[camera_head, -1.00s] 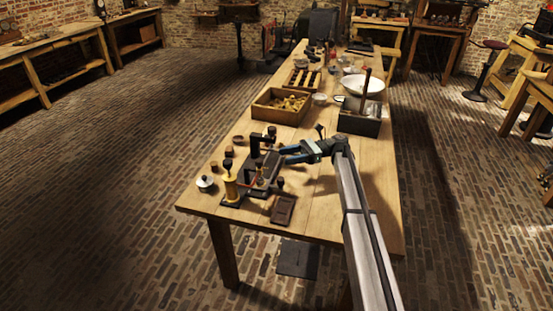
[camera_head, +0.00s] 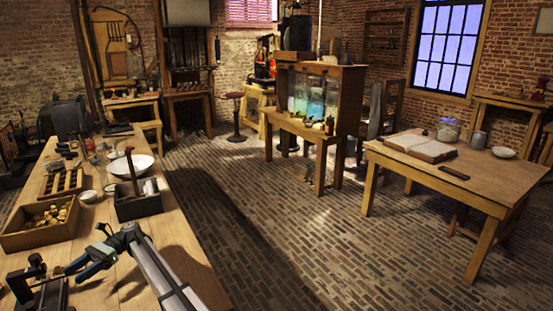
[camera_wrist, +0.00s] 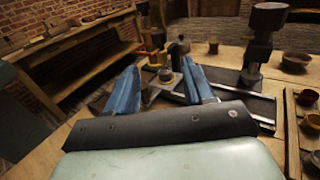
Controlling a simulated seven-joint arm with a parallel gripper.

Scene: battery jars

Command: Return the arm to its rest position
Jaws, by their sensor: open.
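My gripper (camera_head: 80,265) is open and empty above the long wooden workbench (camera_head: 190,246) at the lower left of the head view. Its blue fingers point left, toward a dark metal press-like device (camera_head: 38,282) at the left edge. In the wrist view the two blue fingers (camera_wrist: 163,92) are spread apart with nothing held between them. Beyond them stand a small dark-topped pot (camera_wrist: 179,52) and a dark upright post (camera_wrist: 262,40) on a flat dark base. The arm reaches in from the bottom of the head view.
A crate of brass pieces (camera_head: 12,240), a dark box (camera_head: 137,207) and a white bowl (camera_head: 140,165) stand farther along the bench. A cabinet with lit jars (camera_head: 312,95) and a table with an open book (camera_head: 420,147) stand to the right. Brick floor (camera_head: 300,220) lies between.

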